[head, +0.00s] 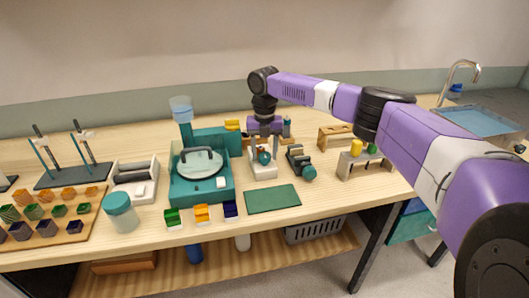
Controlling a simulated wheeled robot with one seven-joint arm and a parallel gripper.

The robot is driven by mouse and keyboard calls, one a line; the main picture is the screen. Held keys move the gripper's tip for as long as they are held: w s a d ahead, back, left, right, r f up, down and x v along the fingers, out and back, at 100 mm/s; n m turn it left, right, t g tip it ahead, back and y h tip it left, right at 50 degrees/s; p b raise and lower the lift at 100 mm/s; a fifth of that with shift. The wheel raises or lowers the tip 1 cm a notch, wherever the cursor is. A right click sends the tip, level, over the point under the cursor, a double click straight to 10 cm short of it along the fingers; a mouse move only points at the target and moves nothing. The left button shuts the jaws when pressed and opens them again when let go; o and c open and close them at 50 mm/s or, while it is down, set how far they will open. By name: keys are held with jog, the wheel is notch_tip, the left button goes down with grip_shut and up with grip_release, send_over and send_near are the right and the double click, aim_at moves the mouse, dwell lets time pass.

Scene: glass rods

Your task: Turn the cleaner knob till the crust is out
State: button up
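My gripper (264,146) points straight down over a small white stand (264,173) in the middle of the workbench. A teal rounded knob-like part (264,157) sits on this stand, right below and between my fingertips. I take it to be the cleaner knob, but I cannot be sure. The fingers look a little apart, but at this size I cannot tell whether they touch the knob or grip it. No crust can be made out.
A teal machine with a round lid (201,187) stands left of the stand. A dark device with a teal knob (302,162) is close on the right. A green mat (272,198) lies in front.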

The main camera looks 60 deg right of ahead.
grip_shut()
jog(key=shift+r+m+p, duration=0.1)
jog(key=shift+m+p, duration=0.2)
jog(key=shift+p, duration=0.05)
